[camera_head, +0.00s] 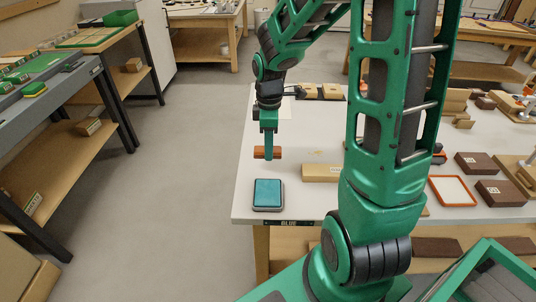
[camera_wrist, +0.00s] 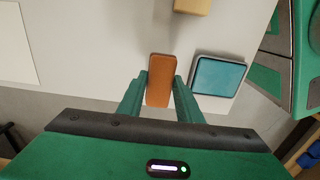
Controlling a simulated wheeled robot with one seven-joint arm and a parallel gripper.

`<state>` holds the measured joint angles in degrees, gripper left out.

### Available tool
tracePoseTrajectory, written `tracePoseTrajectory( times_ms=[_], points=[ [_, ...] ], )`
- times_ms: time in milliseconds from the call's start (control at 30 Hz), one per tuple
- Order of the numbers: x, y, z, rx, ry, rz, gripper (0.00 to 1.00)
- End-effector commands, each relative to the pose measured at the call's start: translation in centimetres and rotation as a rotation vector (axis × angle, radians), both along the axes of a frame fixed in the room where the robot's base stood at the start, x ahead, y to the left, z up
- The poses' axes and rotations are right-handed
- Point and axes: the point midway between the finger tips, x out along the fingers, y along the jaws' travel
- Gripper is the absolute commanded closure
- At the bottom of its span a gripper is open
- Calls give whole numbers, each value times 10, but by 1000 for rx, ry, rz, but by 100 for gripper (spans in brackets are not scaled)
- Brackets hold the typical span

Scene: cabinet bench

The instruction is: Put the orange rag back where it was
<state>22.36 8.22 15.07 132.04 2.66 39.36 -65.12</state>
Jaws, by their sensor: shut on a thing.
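The orange rag (camera_head: 261,153) looks like a small folded orange-brown block. My gripper (camera_head: 268,150) is shut on it and points down over the near left part of the white table (camera_head: 240,207). In the wrist view the rag (camera_wrist: 160,70) sits between the two green fingers of my gripper (camera_wrist: 160,85). It seems to be held a little above the table. A teal pad in a grey-rimmed tray (camera_head: 268,194) lies just in front of it, near the table's front edge; this pad also shows right of the rag in the wrist view (camera_wrist: 219,76).
A cream block (camera_head: 321,172) lies right of my gripper. A front-edge label (camera_head: 289,223) reads "BLUE". A white sheet (camera_wrist: 15,45) lies at the left in the wrist view.

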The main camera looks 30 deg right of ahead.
Motion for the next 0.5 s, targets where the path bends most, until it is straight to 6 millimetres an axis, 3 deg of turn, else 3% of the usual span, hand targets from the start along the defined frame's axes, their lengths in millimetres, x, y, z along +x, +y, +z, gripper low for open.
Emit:
tracePoseTrajectory(
  times_ms=[267, 500],
  points=[
    [17, -12, -14, 1, 0, 0, 86],
    [16, -12, -44, 2, 2, 0, 86]
  ],
)
